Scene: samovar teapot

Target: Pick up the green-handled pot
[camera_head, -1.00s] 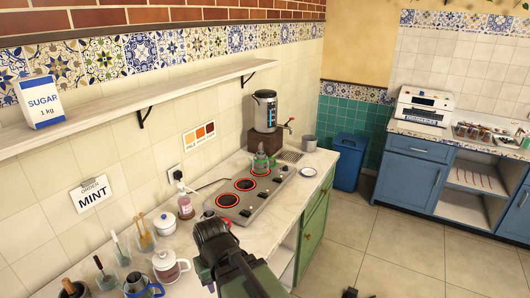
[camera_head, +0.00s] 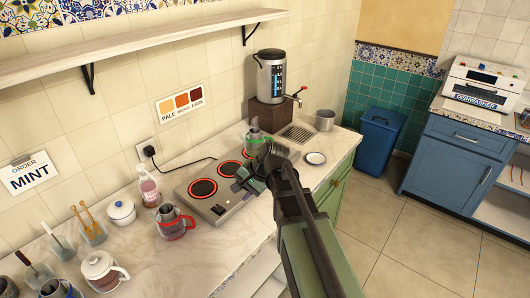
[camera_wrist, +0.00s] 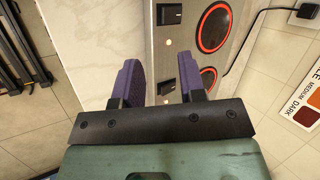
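The green-handled pot (camera_head: 255,138) is a small grey pot with a green band. It stands upright at the far end of the hob (camera_head: 205,207), in front of the urn, with its lower part partly hidden by my arm. My gripper (camera_head: 240,183) is over the front edge of the hob, nearer than the pot and apart from it. In the wrist view my gripper (camera_wrist: 158,80) has its two purple fingers spread with nothing between them, over the knob side of the hob. The pot is not in the wrist view.
A red-handled pot (camera_head: 174,223) stands at the hob's near end. The urn (camera_head: 271,78) with a tap stands behind the green-handled pot. A metal cup (camera_head: 324,120) and a saucer (camera_head: 315,158) are to the right. Jars and glasses crowd the near counter.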

